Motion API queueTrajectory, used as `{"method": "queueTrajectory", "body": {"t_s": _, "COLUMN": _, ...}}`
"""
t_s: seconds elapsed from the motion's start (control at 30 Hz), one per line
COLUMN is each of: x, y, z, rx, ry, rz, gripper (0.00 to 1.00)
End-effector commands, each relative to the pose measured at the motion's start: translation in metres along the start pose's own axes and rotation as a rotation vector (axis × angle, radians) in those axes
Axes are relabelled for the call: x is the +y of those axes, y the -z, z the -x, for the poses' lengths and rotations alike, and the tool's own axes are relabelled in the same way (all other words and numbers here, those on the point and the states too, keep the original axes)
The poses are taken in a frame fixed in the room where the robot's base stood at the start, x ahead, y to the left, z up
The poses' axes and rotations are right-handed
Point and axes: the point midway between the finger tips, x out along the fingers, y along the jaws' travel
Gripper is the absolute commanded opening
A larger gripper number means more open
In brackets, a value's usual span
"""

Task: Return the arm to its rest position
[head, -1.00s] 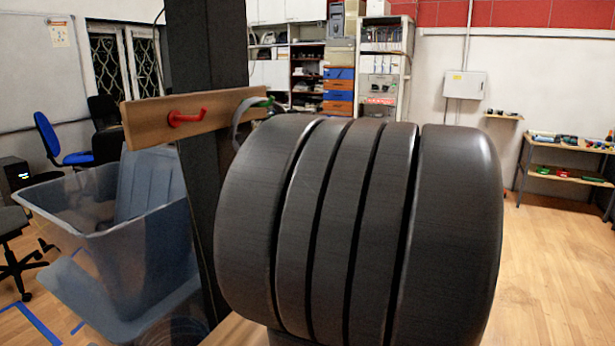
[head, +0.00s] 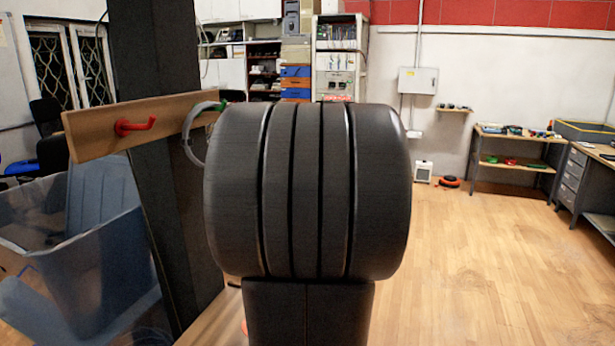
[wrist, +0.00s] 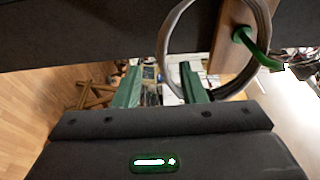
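My gripper (wrist: 161,86) shows in the wrist view as two green fingers spread well apart, with nothing held between them. In the head view it is hidden behind my large dark arm links. A grey cable coil (head: 188,140) hangs on a green hook at the right end of a wooden board (head: 85,134). In the wrist view the coil (wrist: 165,45) and the green hook (wrist: 262,52) are at the upper right, close to the right finger. I cannot tell whether finger and coil touch.
A red hook (head: 135,126) sits on the board, fixed to a dark post (head: 160,60). Blue translucent bins (head: 95,265) stand at the lower left. Shelves (head: 515,165) and a desk (head: 585,185) line the right. The wooden floor (head: 480,260) at right is clear.

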Motion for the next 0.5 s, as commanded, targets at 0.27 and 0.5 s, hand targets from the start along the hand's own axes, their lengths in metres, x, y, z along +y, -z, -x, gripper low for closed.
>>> {"method": "queueTrajectory", "body": {"t_s": 0.27, "x": -0.001, "y": -0.001, "z": -0.051, "rx": -0.003, "ry": -0.001, "rz": -0.002, "gripper": 0.38}}
{"method": "queueTrajectory", "body": {"t_s": 0.5, "x": -0.007, "y": 0.001, "z": -0.054, "rx": 0.001, "ry": 0.000, "rz": -0.001, "gripper": 0.38}}
